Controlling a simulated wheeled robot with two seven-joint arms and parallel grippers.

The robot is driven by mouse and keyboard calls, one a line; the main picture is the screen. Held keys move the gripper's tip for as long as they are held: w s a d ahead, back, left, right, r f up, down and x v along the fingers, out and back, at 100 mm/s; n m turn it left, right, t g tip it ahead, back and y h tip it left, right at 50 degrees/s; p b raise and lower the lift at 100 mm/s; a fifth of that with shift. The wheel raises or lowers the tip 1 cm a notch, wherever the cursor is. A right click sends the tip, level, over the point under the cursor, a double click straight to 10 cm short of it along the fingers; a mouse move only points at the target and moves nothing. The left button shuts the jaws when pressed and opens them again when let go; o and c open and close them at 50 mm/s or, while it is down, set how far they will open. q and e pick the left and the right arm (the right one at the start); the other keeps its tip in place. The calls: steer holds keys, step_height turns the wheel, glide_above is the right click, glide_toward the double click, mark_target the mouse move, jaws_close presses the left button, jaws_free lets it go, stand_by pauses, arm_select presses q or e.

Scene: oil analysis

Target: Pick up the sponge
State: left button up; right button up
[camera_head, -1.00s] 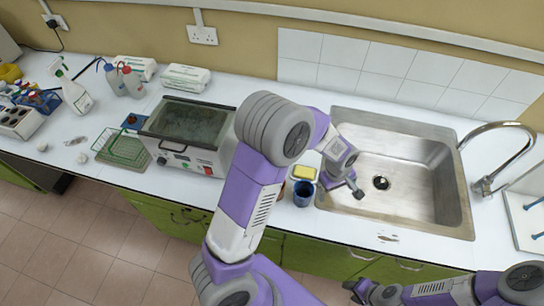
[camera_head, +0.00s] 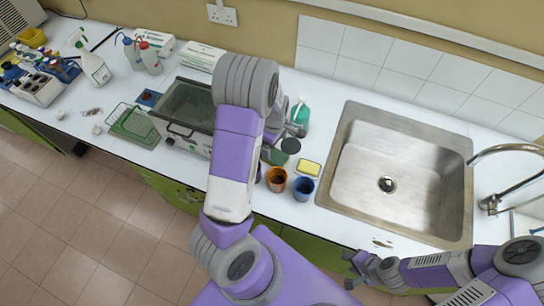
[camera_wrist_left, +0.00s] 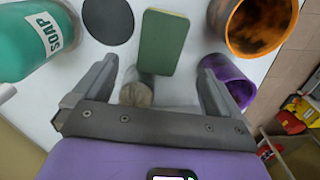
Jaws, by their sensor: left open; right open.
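My left gripper is empty and mostly hidden by my arm in the head view. My right gripper (camera_head: 352,270) is open and empty near the counter's front.
A soap bottle (camera_wrist_left: 35,40), a dark disc (camera_wrist_left: 108,20), an orange cup (camera_wrist_left: 258,25) and a purple cup (camera_wrist_left: 230,80) crowd my left gripper. A short pale brown cylinder (camera_wrist_left: 135,92) lies close by. The steel sink (camera_head: 390,180) is empty. A bath-like device (camera_head: 187,115) stands left.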

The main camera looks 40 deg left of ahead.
mark_target(275, 156)
arm_select(q)
step_height(275, 156, down, 8)
steer(key=shift+w+d+f, duration=0.1)
steer(key=shift+d, duration=0.05)
stand_by(0.3)
steer(key=shift+c, duration=0.3)
steer(key=c, duration=1)
